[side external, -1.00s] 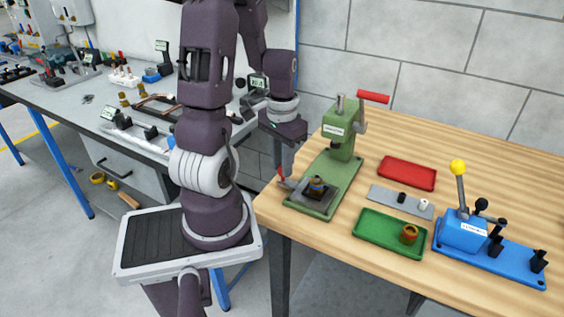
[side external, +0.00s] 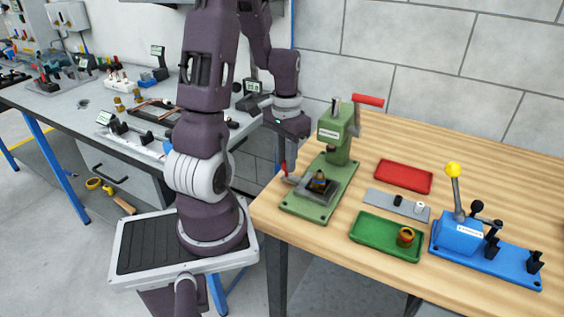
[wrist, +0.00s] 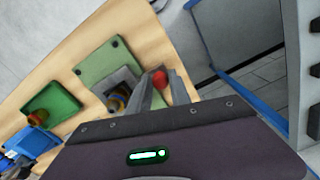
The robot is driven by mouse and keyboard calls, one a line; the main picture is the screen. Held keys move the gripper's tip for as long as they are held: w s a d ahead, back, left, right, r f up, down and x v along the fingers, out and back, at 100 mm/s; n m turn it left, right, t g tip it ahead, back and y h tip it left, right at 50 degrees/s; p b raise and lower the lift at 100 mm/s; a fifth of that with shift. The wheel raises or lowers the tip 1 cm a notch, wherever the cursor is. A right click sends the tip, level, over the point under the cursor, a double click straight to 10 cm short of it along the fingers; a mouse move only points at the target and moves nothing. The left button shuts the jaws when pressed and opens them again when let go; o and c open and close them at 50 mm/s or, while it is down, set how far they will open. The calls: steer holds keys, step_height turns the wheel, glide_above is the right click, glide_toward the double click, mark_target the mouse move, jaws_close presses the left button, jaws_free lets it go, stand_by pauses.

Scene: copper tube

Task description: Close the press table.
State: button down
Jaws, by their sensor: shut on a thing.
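The green press (side external: 338,140) stands at the left end of the wooden table. Its grey press table (side external: 309,190) lies on the green base, partly in front of the column, and carries a small brass-and-dark part (side external: 319,180). A red knob (side external: 284,169) sits at the press table's outer left end. My gripper (side external: 286,172) is shut on this knob. In the wrist view, my fingers (wrist: 162,92) stand on both sides of the red knob (wrist: 158,78), next to the grey press table (wrist: 112,84). The fingertips are small in the side view.
The press has a red lever (side external: 367,100) at the top.

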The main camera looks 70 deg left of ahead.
steer(key=c, duration=1.2)
jaws_free()
step_height(320, 180, up, 6)
steer(key=shift+r, duration=0.6)
steer(key=shift+c, duration=0.4)
